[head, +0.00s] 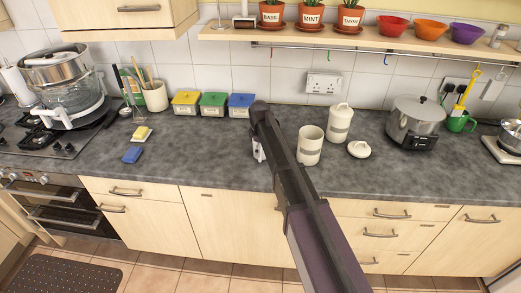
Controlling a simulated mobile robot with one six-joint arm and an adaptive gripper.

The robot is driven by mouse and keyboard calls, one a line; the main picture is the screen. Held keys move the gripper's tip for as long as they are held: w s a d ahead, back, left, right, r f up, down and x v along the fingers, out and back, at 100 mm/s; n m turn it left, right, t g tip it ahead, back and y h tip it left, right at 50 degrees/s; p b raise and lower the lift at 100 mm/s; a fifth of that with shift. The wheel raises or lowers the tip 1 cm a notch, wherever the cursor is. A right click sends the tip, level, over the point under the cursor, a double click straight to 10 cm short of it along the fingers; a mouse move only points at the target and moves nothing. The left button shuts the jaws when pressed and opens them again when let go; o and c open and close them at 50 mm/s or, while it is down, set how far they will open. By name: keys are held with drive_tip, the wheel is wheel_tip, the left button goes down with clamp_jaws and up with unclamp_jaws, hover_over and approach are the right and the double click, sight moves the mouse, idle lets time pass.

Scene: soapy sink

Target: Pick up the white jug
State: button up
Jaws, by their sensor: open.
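My dark arm reaches up from the lower right across the counter, and its far joint lies over the back of the worktop. I cannot make out my gripper or its fingers. A small whitish piece (258,151) shows at the left edge of my arm; I cannot tell whether it is part of a white jug or of my own arm. No jug with a clear handle or spout shows. An open off-white pot (310,147) with a grey band stands upright just right of my arm. A lidded off-white canister (340,123) stands behind it.
A loose off-white lid (358,149) lies right of the open pot. A slow cooker (414,122) stands farther right. Yellow, green (213,105) and blue boxes line the wall at left. A shelf (400,44) overhangs the back.

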drive_tip(key=c, duration=1.1)
drive_tip(key=shift+r, duration=0.2)
wheel_tip(320, 180, up, 3)
drive_tip(key=p, duration=0.3)
drive_tip(key=shift+r+p, duration=0.1)
drive_tip(key=shift+p, duration=0.2)
drive_tip(key=s+d+r+p, duration=0.1)
drive_tip(key=s+d, duration=0.7)
drive_tip(key=s, duration=0.5)
drive_tip(key=shift+s+d+r, duration=0.2)
drive_tip(key=shift+d, duration=0.15)
drive_tip(key=shift+r, duration=0.1)
wheel_tip(320, 180, up, 5)
drive_tip(key=p, duration=0.5)
